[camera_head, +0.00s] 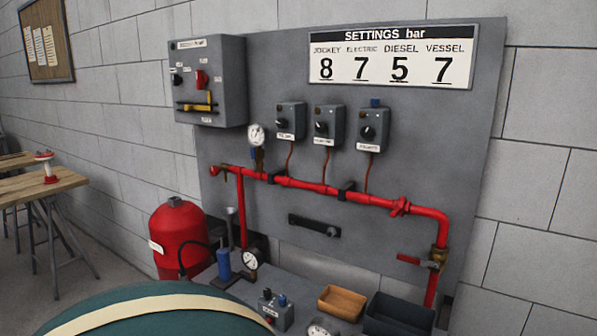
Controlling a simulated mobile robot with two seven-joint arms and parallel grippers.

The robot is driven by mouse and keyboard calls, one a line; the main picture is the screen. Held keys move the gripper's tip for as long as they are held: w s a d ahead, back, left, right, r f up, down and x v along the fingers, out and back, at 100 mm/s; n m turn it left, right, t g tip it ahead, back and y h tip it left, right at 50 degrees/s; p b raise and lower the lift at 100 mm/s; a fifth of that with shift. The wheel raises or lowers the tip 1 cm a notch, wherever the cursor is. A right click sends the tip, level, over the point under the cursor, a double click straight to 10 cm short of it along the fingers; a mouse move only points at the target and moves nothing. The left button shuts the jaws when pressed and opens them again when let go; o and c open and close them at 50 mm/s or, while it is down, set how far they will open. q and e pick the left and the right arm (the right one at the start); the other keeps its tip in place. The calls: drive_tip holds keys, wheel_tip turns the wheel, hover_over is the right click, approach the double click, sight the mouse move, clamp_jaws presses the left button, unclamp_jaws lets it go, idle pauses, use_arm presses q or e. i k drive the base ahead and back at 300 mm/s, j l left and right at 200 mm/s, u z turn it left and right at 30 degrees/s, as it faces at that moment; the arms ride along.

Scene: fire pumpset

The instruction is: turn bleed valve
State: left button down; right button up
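A red pipe (310,186) runs along the grey wall panel, then bends down at the right. A brass valve (437,259) with a red lever (409,259) sits on the right downpipe; the lever points left, roughly level. A small red fitting (217,170) is at the pipe's left end, and a red handle (400,206) is on the pipe near the right bend. No label shows which of these is the bleed valve. Neither of my grippers is in view, and nothing touches the valves.
A control box (209,80), three small switch boxes (326,125) and a settings board (393,56) are on the panel. Below stand a red tank (179,238), a wooden tray (342,302) and a dark bin (398,315). A large teal rounded shape (150,312) fills the bottom left.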

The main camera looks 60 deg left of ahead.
sight(215, 170)
drive_tip(key=u, duration=2.45)
drive_tip(key=z, duration=1)
drive_tip(key=j+z, duration=0.35)
drive_tip(key=i+j+z, duration=0.1)
drive_tip(key=j+z, duration=0.15)
drive_tip(key=z, duration=0.15)
drive_tip(key=j+z, duration=0.35)
drive_tip(key=k+j+z, duration=0.2)
drive_tip(key=j, duration=0.15)
drive_tip(key=j+z, duration=0.15)
drive_tip(key=j, duration=0.15)
drive_tip(key=k+j+z, duration=0.2)
drive_tip(key=k+j, duration=0.1)
drive_tip(key=j, duration=0.3)
drive_tip(key=k+j+z, duration=0.1)
drive_tip(key=j, duration=0.25)
drive_tip(key=k+j+z, duration=0.1)
drive_tip(key=j, duration=0.3)
